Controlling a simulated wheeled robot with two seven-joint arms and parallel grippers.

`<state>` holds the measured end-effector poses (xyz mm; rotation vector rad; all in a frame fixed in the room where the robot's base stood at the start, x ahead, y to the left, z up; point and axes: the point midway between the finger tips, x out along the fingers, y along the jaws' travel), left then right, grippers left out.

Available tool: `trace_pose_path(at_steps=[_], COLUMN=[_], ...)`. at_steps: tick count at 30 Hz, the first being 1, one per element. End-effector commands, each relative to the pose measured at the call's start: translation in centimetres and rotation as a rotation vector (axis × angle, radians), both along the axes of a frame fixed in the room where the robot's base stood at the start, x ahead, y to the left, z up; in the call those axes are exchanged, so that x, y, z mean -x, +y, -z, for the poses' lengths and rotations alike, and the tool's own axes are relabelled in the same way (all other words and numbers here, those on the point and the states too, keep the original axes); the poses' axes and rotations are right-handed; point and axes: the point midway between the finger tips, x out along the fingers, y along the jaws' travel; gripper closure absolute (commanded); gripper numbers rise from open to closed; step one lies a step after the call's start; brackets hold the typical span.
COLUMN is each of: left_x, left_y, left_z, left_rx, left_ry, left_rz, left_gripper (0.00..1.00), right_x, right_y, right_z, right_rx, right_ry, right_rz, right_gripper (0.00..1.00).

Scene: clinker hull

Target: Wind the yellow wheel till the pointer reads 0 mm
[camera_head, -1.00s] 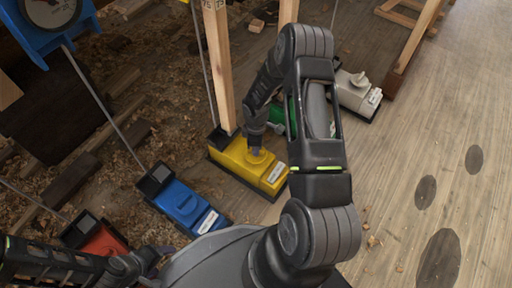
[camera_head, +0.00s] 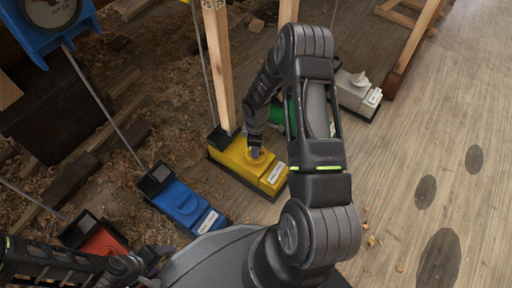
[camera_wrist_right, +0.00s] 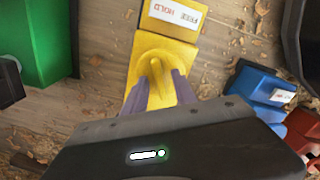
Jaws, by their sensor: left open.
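The yellow wheel (camera_head: 254,157) sits on top of a yellow box (camera_head: 229,157), at the foot of a wooden post. My right gripper (camera_head: 255,150) reaches down over it. In the right wrist view the wheel has a raised ridge (camera_wrist_right: 155,72), and the two purple fingers of my right gripper (camera_wrist_right: 160,82) stand on either side of it, with gaps showing. My left gripper (camera_head: 155,260) is open, low at the left, away from the yellow box. A round dial (camera_head: 50,10) in a blue frame is cut by the top edge; I cannot read its pointer.
A blue box (camera_head: 185,203) and a red box (camera_head: 100,243) stand to the left of the yellow one. A green box (camera_head: 276,112), partly hidden by my right arm, and a white box (camera_head: 352,93) stand beyond it. Open plank floor (camera_head: 440,150) lies to the right.

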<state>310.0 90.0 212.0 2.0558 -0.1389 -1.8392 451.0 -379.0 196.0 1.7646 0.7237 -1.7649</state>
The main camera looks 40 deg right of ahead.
Motion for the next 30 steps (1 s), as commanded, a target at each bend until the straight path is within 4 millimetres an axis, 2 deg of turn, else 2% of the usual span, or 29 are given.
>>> trace_pose_path(at_steps=[5,13,18,30], left_x=[0.1,0.4,0.6,0.6], left_y=[0.0,0.1,0.1,0.1], left_z=[-0.7,-2.8,-3.5,-3.6], left_rx=[0.001,0.002,0.003,0.003], left_ry=[0.003,0.011,0.015,0.016], left_rz=[0.001,0.005,0.008,0.008], left_gripper=[0.34,0.34,0.34,0.34], right_x=[-0.1,-0.1,0.0,0.0], right_y=[0.0,0.0,0.0,0.0], right_z=[-1.2,-5.7,-7.6,-7.9], right_rx=[0.000,0.000,0.000,0.000], right_ry=[-0.001,-0.003,0.000,0.000], right_rz=[0.000,0.000,0.000,-0.001], right_gripper=[0.67,0.67,0.67,0.67])
